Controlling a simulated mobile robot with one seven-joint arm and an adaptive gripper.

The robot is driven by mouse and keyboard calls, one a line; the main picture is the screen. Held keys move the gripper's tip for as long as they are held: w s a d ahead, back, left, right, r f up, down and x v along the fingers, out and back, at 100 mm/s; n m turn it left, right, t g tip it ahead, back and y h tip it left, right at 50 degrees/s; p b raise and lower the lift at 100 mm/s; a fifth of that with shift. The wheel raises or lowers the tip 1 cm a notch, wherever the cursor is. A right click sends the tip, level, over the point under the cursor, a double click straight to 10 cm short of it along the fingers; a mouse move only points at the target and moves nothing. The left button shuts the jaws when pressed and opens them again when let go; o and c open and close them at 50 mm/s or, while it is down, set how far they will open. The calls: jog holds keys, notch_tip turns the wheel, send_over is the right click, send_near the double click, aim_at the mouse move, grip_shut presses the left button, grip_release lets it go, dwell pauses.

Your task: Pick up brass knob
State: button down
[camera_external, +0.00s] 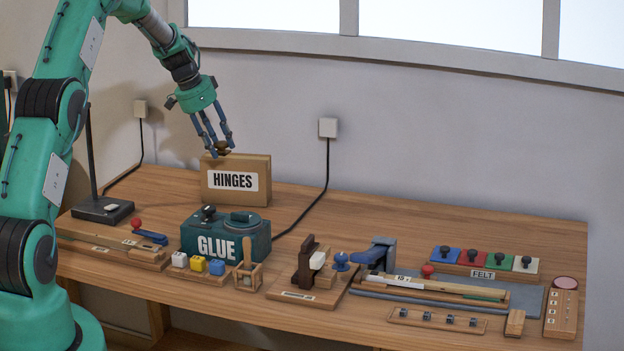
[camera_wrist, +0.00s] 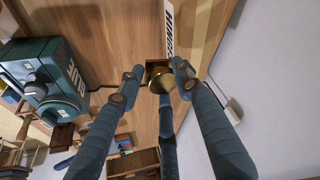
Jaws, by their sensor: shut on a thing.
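The brass knob (camera_external: 222,147) is held between the fingertips of my gripper (camera_external: 218,143), just above the top edge of the cardboard box labelled HINGES (camera_external: 222,197). In the wrist view the brass knob (camera_wrist: 159,78) shows as a round gold-brown piece with a squarish plate, between the blue fingers of my gripper (camera_wrist: 156,84). The fingers are shut on it. Part of the knob is hidden by the fingers. In the external view I cannot tell whether it is clear of the box or in front of it.
A green GLUE box (camera_external: 226,238) stands in front of the HINGES box. A cord (camera_external: 327,180) hangs on the wall to the right.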

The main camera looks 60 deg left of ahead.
jog(key=s+d+r+p, duration=0.1)
jog(key=s+d, duration=0.6)
jog(key=shift+d, duration=0.25)
jog(key=shift+s, duration=0.15)
dwell(0.7)
jog(key=n+p, duration=0.1)
jog(key=p, duration=0.1)
jog(key=s+a+n+y+p, duration=0.1)
jog(key=n+p, duration=0.1)
jog(key=n+y+p, duration=0.1)
jog(key=n+p, duration=0.1)
jog(key=shift+s+a+r+g+p, duration=0.2)
jog(key=shift+s+r+g+p, duration=0.05)
jog(key=shift+s+g+p, duration=0.1)
jog(key=shift+w+f, duration=0.1)
send_over(219, 160)
jog(key=shift+d+f, duration=0.15)
jog(key=shift+f, duration=0.6)
dwell(0.4)
